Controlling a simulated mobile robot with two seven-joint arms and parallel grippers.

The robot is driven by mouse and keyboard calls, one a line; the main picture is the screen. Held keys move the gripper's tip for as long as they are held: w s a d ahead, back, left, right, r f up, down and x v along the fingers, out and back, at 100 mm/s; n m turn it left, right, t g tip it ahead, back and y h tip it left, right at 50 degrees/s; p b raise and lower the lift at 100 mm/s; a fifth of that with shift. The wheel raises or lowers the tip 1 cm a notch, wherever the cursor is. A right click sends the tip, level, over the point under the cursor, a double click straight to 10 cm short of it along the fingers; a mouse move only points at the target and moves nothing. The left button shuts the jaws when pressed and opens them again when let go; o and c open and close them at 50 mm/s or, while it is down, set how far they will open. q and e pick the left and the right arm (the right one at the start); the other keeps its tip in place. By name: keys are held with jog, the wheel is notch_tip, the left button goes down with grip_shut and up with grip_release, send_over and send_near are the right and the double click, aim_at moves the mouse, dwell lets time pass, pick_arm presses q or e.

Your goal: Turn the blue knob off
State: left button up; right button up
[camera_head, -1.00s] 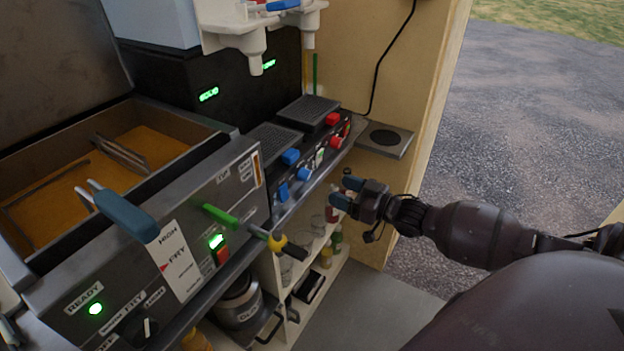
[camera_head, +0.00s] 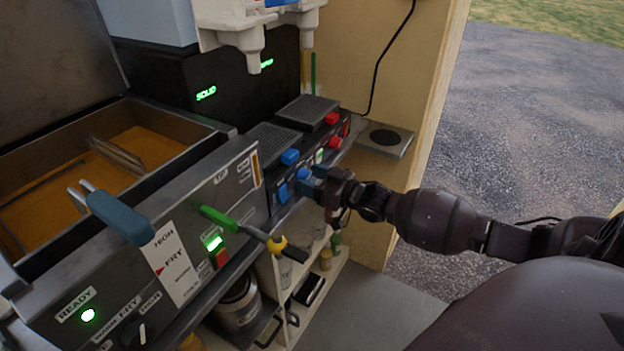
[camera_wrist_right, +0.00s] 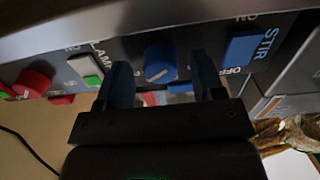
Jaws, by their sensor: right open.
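The blue knob (camera_head: 303,173) is on the front panel of the black machine. In the right wrist view the round blue knob (camera_wrist_right: 160,60) shows a pale pointer line, with an "OFF" label to its right. My right gripper (camera_head: 311,180) is at the panel in front of the knob. In the right wrist view its two dark blue fingers (camera_wrist_right: 163,82) are open, one on each side of the knob, with gaps between. I cannot tell how deep they reach around it. My left gripper is out of view.
A blue STIR switch (camera_wrist_right: 244,46) is right of the knob in the wrist view; a white-green lamp switch (camera_wrist_right: 88,72) and red knob (camera_wrist_right: 35,82) are left. The fryer (camera_head: 190,250), with a green lever (camera_head: 220,217), stands left in the head view. Shelves (camera_head: 325,285) lie below.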

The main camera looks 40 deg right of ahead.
jog(key=c, duration=0.9)
